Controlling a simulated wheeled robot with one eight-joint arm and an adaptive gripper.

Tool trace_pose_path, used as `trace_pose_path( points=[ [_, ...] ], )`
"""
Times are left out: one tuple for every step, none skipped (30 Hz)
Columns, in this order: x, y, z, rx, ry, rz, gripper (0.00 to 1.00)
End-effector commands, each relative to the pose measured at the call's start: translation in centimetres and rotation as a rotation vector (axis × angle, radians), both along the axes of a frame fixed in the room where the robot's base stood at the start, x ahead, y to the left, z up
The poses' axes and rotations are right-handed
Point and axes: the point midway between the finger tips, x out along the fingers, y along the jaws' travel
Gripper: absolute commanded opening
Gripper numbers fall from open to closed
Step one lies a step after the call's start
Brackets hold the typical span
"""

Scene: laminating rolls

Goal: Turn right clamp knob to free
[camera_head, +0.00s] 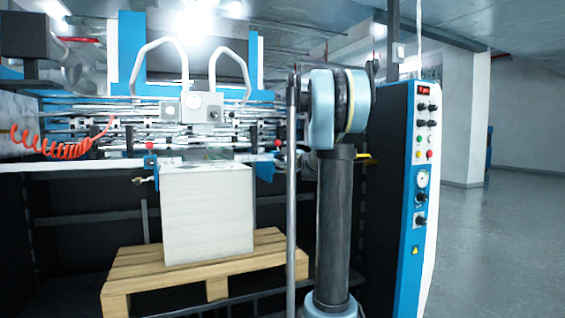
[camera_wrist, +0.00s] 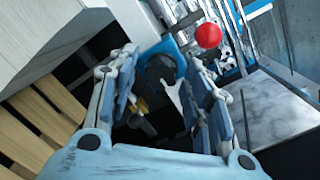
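The right clamp shows in the head view as a red ball (camera_head: 277,143) above a blue bracket (camera_head: 264,170), at the upper right of the white stack. In the wrist view a red ball (camera_wrist: 208,36) and a blue clamp bracket (camera_wrist: 168,58) with a dark knob-like part (camera_wrist: 158,74) lie ahead of my gripper (camera_wrist: 160,82). The fingers are apart, with the dark part between them in the picture. I cannot tell whether either finger touches it. A small brass-coloured part (camera_wrist: 140,106) shows below it. My arm hides the gripper in the head view.
The white stack (camera_head: 208,215) stands on a wooden pallet (camera_head: 125,285). A left clamp with a red ball (camera_head: 149,145) is at the stack's other side. A blue and white control panel (camera_head: 423,150) stands right of my arm. Floor (camera_head: 500,220) is clear at far right.

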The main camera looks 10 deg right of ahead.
Motion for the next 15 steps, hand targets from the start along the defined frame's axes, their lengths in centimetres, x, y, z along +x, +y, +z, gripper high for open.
trace_pose_path(
  points=[
    [-0.01,0.00,0.00,0.000,0.000,0.000,0.34],
    [-0.01,0.00,0.00,0.000,0.000,0.000,0.28],
    [-0.01,0.00,0.00,0.000,0.000,0.000,0.19],
    [-0.01,0.00,0.01,0.000,0.000,0.000,0.12],
    [-0.01,0.00,0.01,0.000,0.000,0.000,0.05],
    [-0.01,0.01,0.00,0.000,0.000,0.000,0.01],
    [-0.02,0.02,-0.01,0.000,0.000,0.000,0.01],
    [-0.03,0.01,-0.01,0.000,0.001,0.001,0.01],
    [-0.03,0.02,-0.01,0.000,0.001,0.001,0.01],
    [-0.03,0.02,-0.01,-0.001,0.000,0.001,0.01],
    [-0.03,0.03,-0.01,-0.001,0.000,0.001,0.01],
    [-0.04,0.04,-0.02,-0.004,-0.001,0.001,0.01],
    [-0.04,0.04,-0.02,-0.006,-0.001,0.001,0.01],
    [-0.04,0.05,-0.02,-0.010,-0.002,0.001,0.01],
    [-0.04,0.05,-0.02,-0.017,-0.004,0.001,0.01]
  ],
)
